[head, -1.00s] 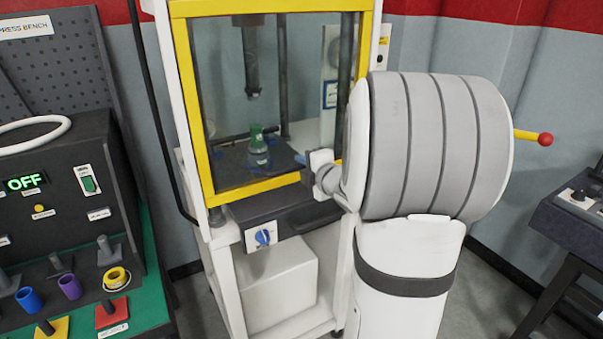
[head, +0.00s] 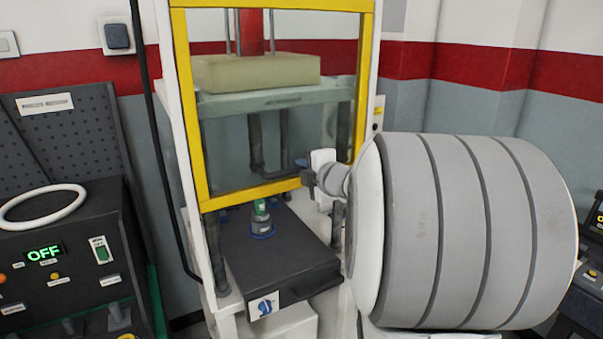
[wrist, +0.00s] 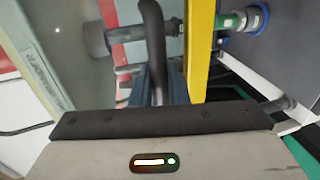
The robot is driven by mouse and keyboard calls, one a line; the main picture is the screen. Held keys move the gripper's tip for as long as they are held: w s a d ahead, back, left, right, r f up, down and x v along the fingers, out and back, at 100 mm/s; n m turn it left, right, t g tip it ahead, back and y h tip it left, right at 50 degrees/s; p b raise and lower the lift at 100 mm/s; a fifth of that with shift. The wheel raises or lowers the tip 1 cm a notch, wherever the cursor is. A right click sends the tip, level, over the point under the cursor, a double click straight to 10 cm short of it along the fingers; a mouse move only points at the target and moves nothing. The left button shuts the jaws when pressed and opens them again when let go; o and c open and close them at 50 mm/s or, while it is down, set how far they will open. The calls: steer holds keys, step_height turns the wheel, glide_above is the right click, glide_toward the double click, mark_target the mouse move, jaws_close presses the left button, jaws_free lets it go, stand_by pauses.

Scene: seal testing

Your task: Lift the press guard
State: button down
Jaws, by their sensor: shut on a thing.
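The press guard (head: 262,192) is a clear panel in a yellow frame on the front of the press. Its lower bar stands well above the dark press bed (head: 235,265), leaving an open gap. My gripper (head: 306,174) is at the guard's lower right, shut on its dark handle (wrist: 153,40). In the wrist view, the gripper (wrist: 155,85) is around that handle, with the yellow frame (wrist: 200,50) beside it. The fingertips are partly hidden in the head view.
My arm covers the right side. A console reading OFF (head: 60,250) stands at left, with a white ring (head: 42,208) on top. A thick pale block (head: 258,71) sits behind the panel.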

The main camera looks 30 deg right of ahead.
stand_by(0.3)
steer(key=c, duration=1.6)
jaws_free()
steer(key=shift+d, duration=0.15)
steer(key=shift+o, duration=0.5)
steer(key=shift+s, duration=0.1)
steer(key=v, duration=0.7)
steer(key=shift+s+b, duration=0.35)
steer(key=shift+s, duration=0.05)
steer(key=shift+w+r, duration=0.1)
steer(key=shift+r, duration=0.05)
